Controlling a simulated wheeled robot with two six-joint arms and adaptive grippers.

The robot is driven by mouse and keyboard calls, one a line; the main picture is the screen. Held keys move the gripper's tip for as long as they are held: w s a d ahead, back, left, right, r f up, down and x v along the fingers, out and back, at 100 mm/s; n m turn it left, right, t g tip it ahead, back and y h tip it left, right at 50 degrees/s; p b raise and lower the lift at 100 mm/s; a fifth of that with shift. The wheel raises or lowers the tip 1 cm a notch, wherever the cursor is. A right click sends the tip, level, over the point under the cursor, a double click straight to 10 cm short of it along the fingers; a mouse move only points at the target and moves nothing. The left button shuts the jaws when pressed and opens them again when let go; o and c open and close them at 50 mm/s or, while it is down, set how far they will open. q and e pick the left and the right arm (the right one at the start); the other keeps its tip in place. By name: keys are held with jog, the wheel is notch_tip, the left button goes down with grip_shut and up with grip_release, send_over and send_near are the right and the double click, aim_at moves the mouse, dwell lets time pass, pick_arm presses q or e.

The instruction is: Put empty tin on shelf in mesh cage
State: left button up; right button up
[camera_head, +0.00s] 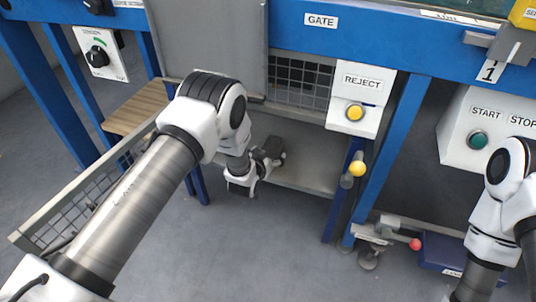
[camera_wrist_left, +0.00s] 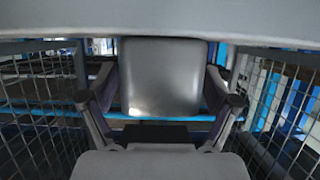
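My left gripper (camera_head: 268,158) is low in the head view, at the grey shelf (camera_head: 313,178) under the gate panel. In the left wrist view, a plain grey tin (camera_wrist_left: 163,78) stands between the two fingers of this gripper (camera_wrist_left: 163,95). The fingers lie against its two sides and look shut on it. The tin's underside is hidden, and I cannot tell whether it touches the shelf. The mesh cage (camera_wrist_left: 285,105) walls rise on both sides. My right arm shows at the right edge of the head view; its gripper is out of frame.
A grey gate panel (camera_head: 208,40) hangs above. A REJECT box (camera_head: 361,98) with a yellow button stands right of the cage. A START/STOP box (camera_head: 488,130) is farther right. A mesh-sided rail (camera_head: 85,195) and a wooden top (camera_head: 137,108) are at left. The floor is open in front.

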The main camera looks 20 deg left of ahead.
pick_arm(q)
jog(key=shift+r, duration=0.2)
jog(key=p+v, duration=0.6)
jog(key=v, duration=0.6)
jog(key=s+a+f+g, duration=0.2)
jog(key=s+f+g, duration=0.2)
jog(key=s, duration=0.4)
jog(key=s+a+f+g, duration=0.1)
jog(key=s+f+g, duration=0.25)
jog(key=s, duration=0.45)
jog(key=s+a+g, duration=0.1)
jog(key=s+g, duration=0.5)
jog(key=s, duration=1.2)
jog(key=shift+f+n, duration=0.4)
jog(key=shift+f, duration=0.1)
